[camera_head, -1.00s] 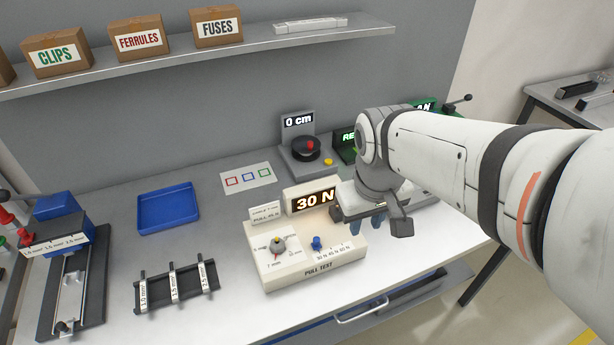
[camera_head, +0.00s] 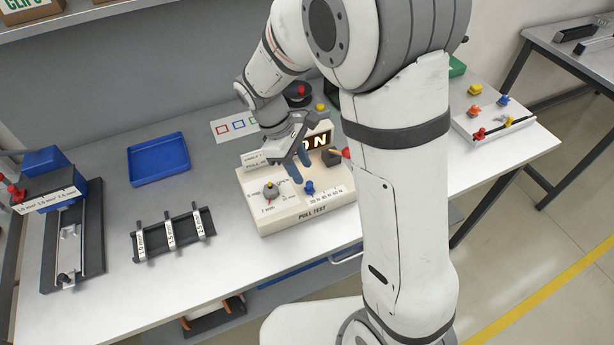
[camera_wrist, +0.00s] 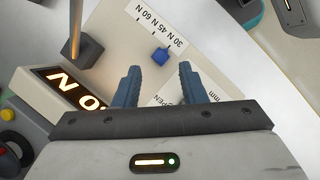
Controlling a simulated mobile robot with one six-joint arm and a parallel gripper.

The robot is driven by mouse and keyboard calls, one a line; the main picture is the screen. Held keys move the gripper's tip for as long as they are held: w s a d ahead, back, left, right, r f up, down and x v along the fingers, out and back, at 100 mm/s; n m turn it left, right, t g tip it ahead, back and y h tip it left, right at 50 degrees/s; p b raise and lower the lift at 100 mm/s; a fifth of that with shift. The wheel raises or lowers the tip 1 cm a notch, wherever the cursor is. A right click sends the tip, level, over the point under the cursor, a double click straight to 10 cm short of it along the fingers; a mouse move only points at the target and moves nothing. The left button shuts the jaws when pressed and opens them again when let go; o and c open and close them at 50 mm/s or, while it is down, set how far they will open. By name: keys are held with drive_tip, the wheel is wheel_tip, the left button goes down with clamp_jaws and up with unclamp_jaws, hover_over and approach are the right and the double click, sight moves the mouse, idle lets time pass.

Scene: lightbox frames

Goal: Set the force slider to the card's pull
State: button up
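The cream pull-test box (camera_head: 285,217) stands on the bench, with a blue slider knob (camera_head: 309,187) on its sloped top. The knob sits at the 30 N end of the 30, 45, 60 N scale; it also shows in the wrist view (camera_wrist: 160,57). The card (camera_head: 254,160) behind is partly covered by my gripper; only "PULL" and part of a number show. The display (camera_head: 320,141) is partly hidden, reading "0 N" at its visible end. My gripper (camera_head: 301,172) is open and empty above the box, its fingers (camera_wrist: 160,68) on either side of the knob's line, apart from it.
A grey dial knob (camera_head: 270,189) is left of the slider. A dark clamp block (camera_head: 331,157) is behind right. A blue tray (camera_head: 158,180), a black rack (camera_head: 140,254) and a blue-topped rail device (camera_head: 72,262) stand left. A board with coloured knobs (camera_head: 520,122) is right.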

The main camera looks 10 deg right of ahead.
sight(309, 183)
drive_tip(key=shift+x, duration=2.35)
drive_tip(key=shift+c, duration=0.2)
clamp_jaws()
